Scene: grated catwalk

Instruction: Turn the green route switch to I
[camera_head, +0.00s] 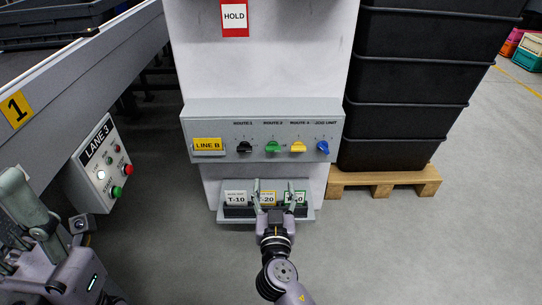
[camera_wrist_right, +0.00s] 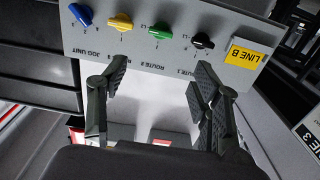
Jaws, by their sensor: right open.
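The green route switch (camera_head: 273,146) is a knob on the grey LINE B panel (camera_head: 220,114), between a black switch (camera_head: 244,147) and a yellow switch (camera_head: 298,147). In the wrist view the panel is upside down, with the green switch (camera_wrist_right: 162,30) beyond my fingers. Its position marks are too small to read. My right gripper (camera_head: 274,190) is open and empty, below the panel and apart from the switch; its spread fingers also show in the wrist view (camera_wrist_right: 159,78). Part of my left gripper (camera_head: 28,212) shows at the lower left, away from the panel; its jaws are unclear.
A blue switch (camera_head: 323,147) is at the panel's right end. A tray of tags (camera_head: 236,198) lies below the panel, behind my right gripper. A LANE 3 button box (camera_head: 100,165) is at left. Black crates (camera_head: 405,120) stand on a pallet (camera_head: 385,178) at right.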

